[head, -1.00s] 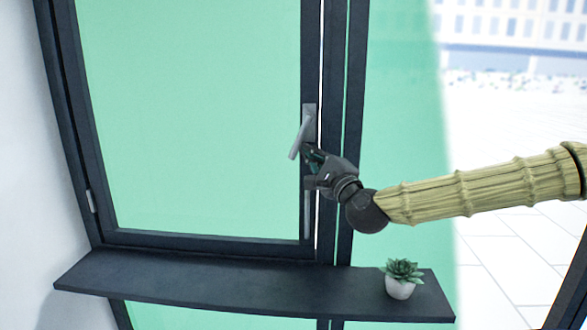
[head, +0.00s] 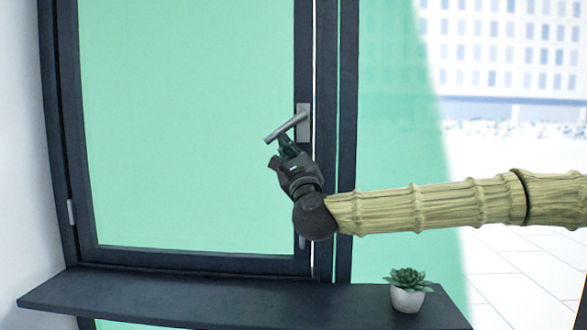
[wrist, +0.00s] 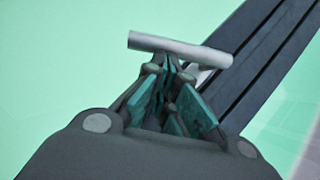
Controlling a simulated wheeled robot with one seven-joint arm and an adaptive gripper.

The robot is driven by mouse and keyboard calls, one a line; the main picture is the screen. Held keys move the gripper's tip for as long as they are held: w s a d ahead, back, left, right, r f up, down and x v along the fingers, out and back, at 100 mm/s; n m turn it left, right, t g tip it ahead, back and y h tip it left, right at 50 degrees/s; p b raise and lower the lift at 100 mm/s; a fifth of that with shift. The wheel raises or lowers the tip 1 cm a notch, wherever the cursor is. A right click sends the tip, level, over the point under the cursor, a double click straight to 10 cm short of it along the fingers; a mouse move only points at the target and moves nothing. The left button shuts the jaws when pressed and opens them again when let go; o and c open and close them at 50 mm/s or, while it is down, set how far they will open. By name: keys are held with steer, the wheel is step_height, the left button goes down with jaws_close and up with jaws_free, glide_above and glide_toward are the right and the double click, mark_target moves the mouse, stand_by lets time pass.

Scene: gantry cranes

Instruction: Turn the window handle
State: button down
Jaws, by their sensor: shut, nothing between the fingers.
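The window handle (head: 286,128) is a grey bar on a grey plate on the right upright of the dark window frame. In the head view it slants down to the left from its pivot. In the wrist view the handle bar (wrist: 175,48) crosses just beyond my fingertips. My gripper (head: 285,143) is below the handle with its fingers pointing up at it. The gripper (wrist: 170,66) is shut with nothing between the fingers. Its tips are at the underside of the bar; whether they touch it I cannot tell for certain.
A dark sill (head: 200,300) runs below the window, with a small succulent in a white pot (head: 408,292) near its right end. The green-tinted pane (head: 185,130) fills the sash. The dark frame post (head: 348,80) stands right of the handle.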

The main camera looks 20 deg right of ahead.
steer(key=a+m+h+b, duration=0.1)
steer(key=m+h+b, duration=0.1)
steer(key=m+b, duration=0.1)
steer(key=a+r+m+h+b, duration=0.1)
steer(key=m+h+b, duration=0.1)
steer(key=m+b, duration=0.1)
steer(key=w+a+r+m+h+b, duration=0.1)
steer(key=m+h+b, duration=0.2)
steer(key=m, duration=0.1)
steer(key=shift+a+b, duration=0.1)
steer(key=shift+b, duration=0.25)
steer(key=shift+w+a+r+m+h+b, duration=0.1)
steer(key=shift+a+r+m+h+b, duration=0.1)
steer(key=shift+r+m+h+b, duration=0.55)
steer(key=shift+f+m, duration=0.1)
steer(key=shift+m, duration=0.25)
steer(key=shift+f+b, duration=0.35)
steer(key=shift+f, duration=0.15)
steer(key=b, duration=0.3)
glide_toward(273, 136)
steer(key=f, duration=0.1)
steer(key=s+f, duration=0.1)
steer(key=f, duration=0.1)
steer(key=shift+s+a+f, duration=0.1)
steer(key=shift+s, duration=0.1)
